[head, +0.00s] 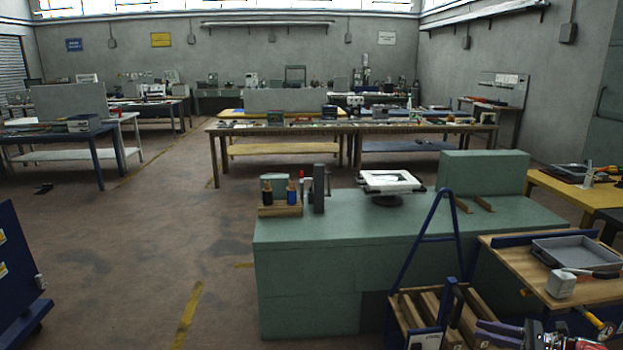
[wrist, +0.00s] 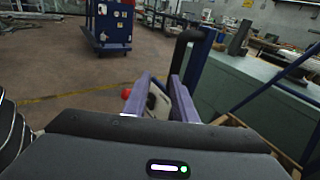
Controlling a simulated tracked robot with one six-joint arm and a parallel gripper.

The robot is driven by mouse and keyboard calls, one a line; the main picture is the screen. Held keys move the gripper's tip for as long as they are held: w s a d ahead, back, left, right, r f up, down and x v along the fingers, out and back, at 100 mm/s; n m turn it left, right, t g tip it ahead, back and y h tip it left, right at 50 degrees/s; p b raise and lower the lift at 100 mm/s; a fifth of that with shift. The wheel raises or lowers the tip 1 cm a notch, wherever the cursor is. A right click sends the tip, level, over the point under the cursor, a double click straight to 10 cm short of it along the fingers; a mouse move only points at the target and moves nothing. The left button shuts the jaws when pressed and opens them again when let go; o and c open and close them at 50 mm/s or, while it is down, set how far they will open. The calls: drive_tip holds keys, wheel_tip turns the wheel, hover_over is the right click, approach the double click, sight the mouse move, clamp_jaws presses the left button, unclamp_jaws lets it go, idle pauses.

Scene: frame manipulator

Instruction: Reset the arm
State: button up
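My gripper (head: 480,329) shows at the bottom right of the head view, its purple fingers pointing left beside the blue-handled wooden crate. In the wrist view my gripper (wrist: 160,76) has its two purple fingers apart with a gap between them. A pale object (wrist: 158,103) shows in or behind that gap, and a small red spot (wrist: 126,93) is left of it; I cannot tell what they are. Nothing is clearly held. The rest of my arm is mostly out of the head view.
The crate (head: 405,310) has a tall blue frame close to my gripper. A green bench (head: 330,235) stands behind it. A wooden worktable (head: 510,257) with a grey tray (head: 575,250) is at right. A blue cabinet (head: 18,270) stands at left; the floor between is open.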

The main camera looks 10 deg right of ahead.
drive_tip(key=s+a+f+n+g+h, duration=0.3)
drive_tip(key=s+a+f+n+g, duration=0.15)
drive_tip(key=a, duration=0.25)
drive_tip(key=s+a+r+n+h, duration=0.3)
drive_tip(key=s+a+r+n, duration=0.4)
drive_tip(key=a, duration=0.5)
drive_tip(key=s+a+r+n+h, duration=0.3)
drive_tip(key=s+a+r+n, duration=0.3)
drive_tip(key=s+a+r, duration=0.3)
drive_tip(key=s+a+r+n+h, duration=0.4)
drive_tip(key=s+a+r+n, duration=0.3)
drive_tip(key=a+r, duration=0.6)
drive_tip(key=shift+s+a+n, duration=0.35)
drive_tip(key=shift+s+a, duration=0.55)
drive_tip(key=shift+c, duration=0.3)
